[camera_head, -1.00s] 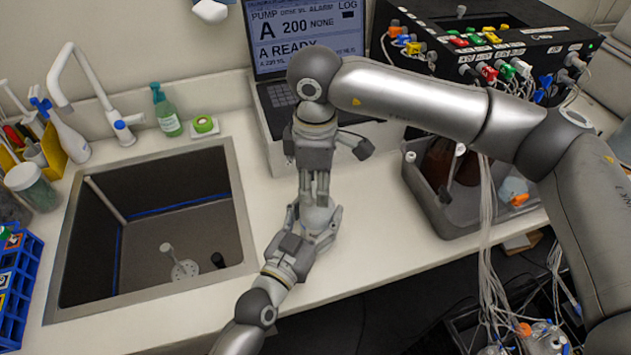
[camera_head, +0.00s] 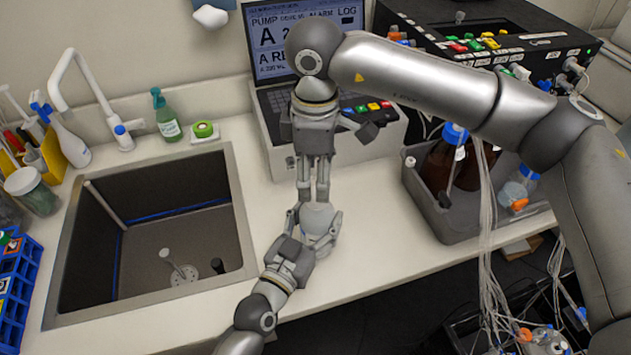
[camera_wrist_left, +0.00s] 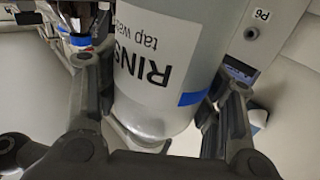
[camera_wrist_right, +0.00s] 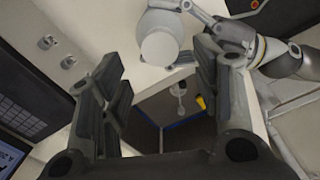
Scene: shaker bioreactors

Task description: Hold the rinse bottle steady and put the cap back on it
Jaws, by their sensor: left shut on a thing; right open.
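The rinse bottle (camera_head: 318,217) is pale grey and stands at the front edge of the counter, right of the sink. In the left wrist view the bottle (camera_wrist_left: 165,60) shows a "RINS… tap wa…" label and a blue band. My left gripper (camera_head: 314,232) is shut around its body. My right gripper (camera_head: 313,200) points down just above the bottle, its fingers apart. In the right wrist view a pale round disc (camera_wrist_right: 160,48), looking like the cap, sits over the bottle's top. Nothing is clasped between the right fingers. The cap's seating and the neck threads are hidden.
The sink (camera_head: 245,215) lies left of the bottle. A control box with a screen (camera_head: 270,145) stands behind my right gripper. A grey tray (camera_head: 425,205) with brown bottles is to the right, with hanging tubes (camera_head: 487,220). Bare counter (camera_head: 385,235) lies between.

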